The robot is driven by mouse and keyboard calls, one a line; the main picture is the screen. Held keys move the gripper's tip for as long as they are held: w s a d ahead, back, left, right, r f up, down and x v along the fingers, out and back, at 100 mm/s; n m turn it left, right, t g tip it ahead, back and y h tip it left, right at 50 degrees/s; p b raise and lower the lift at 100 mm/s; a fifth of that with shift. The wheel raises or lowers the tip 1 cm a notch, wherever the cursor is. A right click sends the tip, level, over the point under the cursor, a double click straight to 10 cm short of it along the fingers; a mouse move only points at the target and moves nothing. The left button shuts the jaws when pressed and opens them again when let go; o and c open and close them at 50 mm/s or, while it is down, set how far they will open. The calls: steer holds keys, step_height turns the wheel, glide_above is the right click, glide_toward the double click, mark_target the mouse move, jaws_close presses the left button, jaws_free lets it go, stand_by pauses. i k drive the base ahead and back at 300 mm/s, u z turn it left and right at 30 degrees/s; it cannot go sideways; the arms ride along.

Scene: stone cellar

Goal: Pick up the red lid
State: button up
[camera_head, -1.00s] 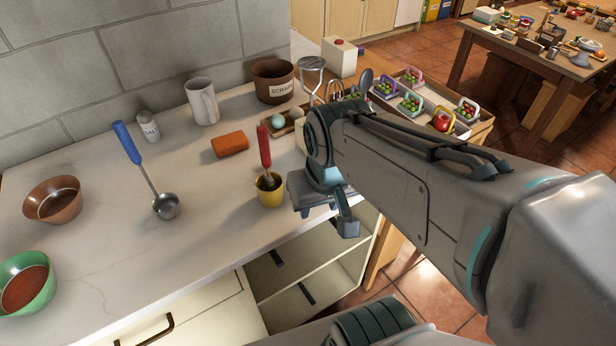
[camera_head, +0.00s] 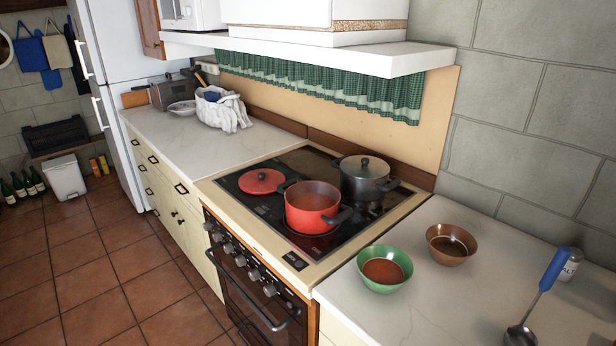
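The red lid (camera_head: 262,181) lies flat on the left part of the black stove top, with a small dark knob in its middle. The red pot (camera_head: 313,206) stands open to its right, with reddish-brown contents and dark handles. The lid and the pot look close together. My gripper is not in view now.
A grey pot with its lid on (camera_head: 364,178) stands behind the red pot on the stove (camera_head: 228,192). A green bowl (camera_head: 385,268), a brown bowl (camera_head: 451,243) and a blue-handled ladle (camera_head: 545,285) are on the right counter. The white hood (camera_head: 330,52) overhangs the stove.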

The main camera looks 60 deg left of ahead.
mark_target(263, 181)
steer(key=u, duration=2.35)
